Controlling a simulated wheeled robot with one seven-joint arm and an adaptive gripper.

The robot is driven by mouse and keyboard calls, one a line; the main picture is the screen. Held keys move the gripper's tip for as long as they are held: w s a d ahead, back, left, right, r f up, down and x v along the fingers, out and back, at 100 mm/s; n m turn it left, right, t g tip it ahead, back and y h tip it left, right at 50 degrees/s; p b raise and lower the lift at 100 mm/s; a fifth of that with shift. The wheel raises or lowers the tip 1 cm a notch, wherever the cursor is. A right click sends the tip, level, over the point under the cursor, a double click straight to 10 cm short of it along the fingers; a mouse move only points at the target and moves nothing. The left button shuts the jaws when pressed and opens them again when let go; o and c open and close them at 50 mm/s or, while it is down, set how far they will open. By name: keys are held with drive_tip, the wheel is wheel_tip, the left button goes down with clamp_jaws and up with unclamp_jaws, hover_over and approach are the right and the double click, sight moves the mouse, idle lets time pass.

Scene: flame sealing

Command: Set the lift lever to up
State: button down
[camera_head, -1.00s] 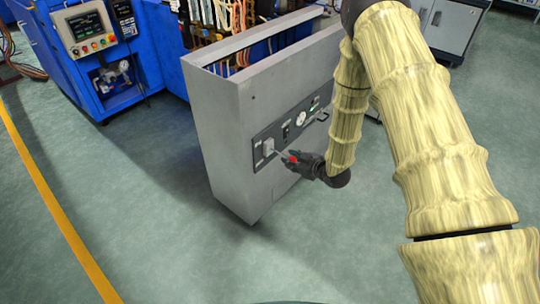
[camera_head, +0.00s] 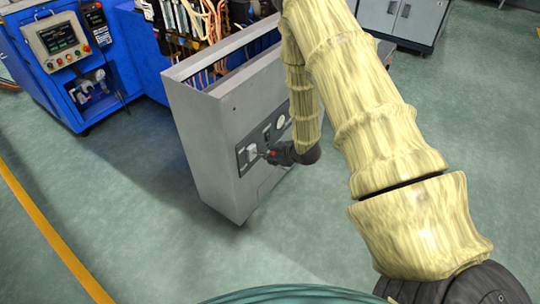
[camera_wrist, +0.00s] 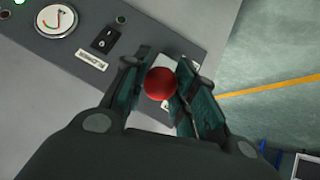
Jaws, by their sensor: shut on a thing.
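The lift lever shows in the wrist view as a red ball knob (camera_wrist: 160,84) in front of a pale plate on a dark control panel (camera_wrist: 150,35). My gripper (camera_head: 269,154) is at the front of the grey cabinet (camera_head: 215,150). In the wrist view my gripper (camera_wrist: 162,85) has its two dark green fingers on either side of the knob, shut on it. The lever's shaft is largely hidden behind the knob.
A round gauge (camera_wrist: 57,21) and a black rocker switch (camera_wrist: 106,38) sit on the panel beside the lever. A blue machine (camera_head: 90,60) stands behind at the left. The green floor (camera_head: 110,185) left of the cabinet is clear.

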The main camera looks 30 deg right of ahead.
drive_tip(key=shift+w+r, duration=0.2)
drive_tip(key=c, duration=1.2)
unclamp_jaws()
drive_tip(key=shift+c, duration=0.2)
drive_tip(key=shift+o, duration=0.7)
drive_tip(key=shift+s+f, duration=0.1)
drive_tip(key=shift+s, duration=0.1)
drive_tip(key=v, duration=1.2)
